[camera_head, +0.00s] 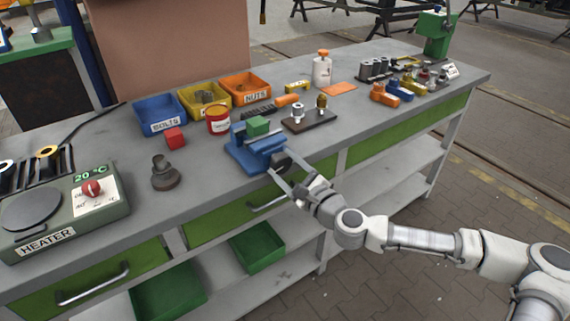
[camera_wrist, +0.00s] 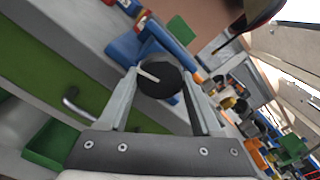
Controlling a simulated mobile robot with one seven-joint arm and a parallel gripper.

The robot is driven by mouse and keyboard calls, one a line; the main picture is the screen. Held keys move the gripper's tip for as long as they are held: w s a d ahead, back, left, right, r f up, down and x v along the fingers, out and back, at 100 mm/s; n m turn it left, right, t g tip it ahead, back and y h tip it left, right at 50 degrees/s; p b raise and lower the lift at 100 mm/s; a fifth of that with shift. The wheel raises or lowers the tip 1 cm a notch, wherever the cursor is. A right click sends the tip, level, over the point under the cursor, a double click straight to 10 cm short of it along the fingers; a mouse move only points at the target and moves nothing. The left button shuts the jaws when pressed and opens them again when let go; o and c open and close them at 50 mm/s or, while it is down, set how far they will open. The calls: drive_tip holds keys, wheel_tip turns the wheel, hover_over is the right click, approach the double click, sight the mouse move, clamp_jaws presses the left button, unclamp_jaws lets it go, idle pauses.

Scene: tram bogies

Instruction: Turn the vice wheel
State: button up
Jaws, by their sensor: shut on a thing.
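The blue vice (camera_head: 256,150) stands near the front edge of the workbench, with a green block (camera_head: 257,125) at its jaws. Its dark round wheel (camera_wrist: 160,78) faces my wrist camera and shows a light stripe. In the head view the wheel (camera_head: 280,161) is at the vice's front side, partly hidden by my gripper. My gripper (camera_head: 279,175) reaches in from the right, and in the wrist view its two fingers (camera_wrist: 160,88) are on either side of the wheel, shut on it.
Blue, yellow and orange bins (camera_head: 245,87) stand behind the vice. A red pot (camera_head: 218,120) and red cube (camera_head: 175,138) are nearby. A wooden stand with small parts (camera_head: 309,120) is right of the vice. A heater (camera_head: 70,215) occupies the left end. A drawer handle (camera_head: 267,202) protrudes below.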

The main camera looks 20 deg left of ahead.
drive_tip(key=shift+s+m+p, duration=0.1)
drive_tip(key=shift+m+p, duration=0.4)
drive_tip(key=shift+m, duration=1.7)
drive_tip(key=o, duration=1.4)
drive_tip(key=shift+p+v, duration=3.65)
drive_tip(key=shift+v, duration=5)
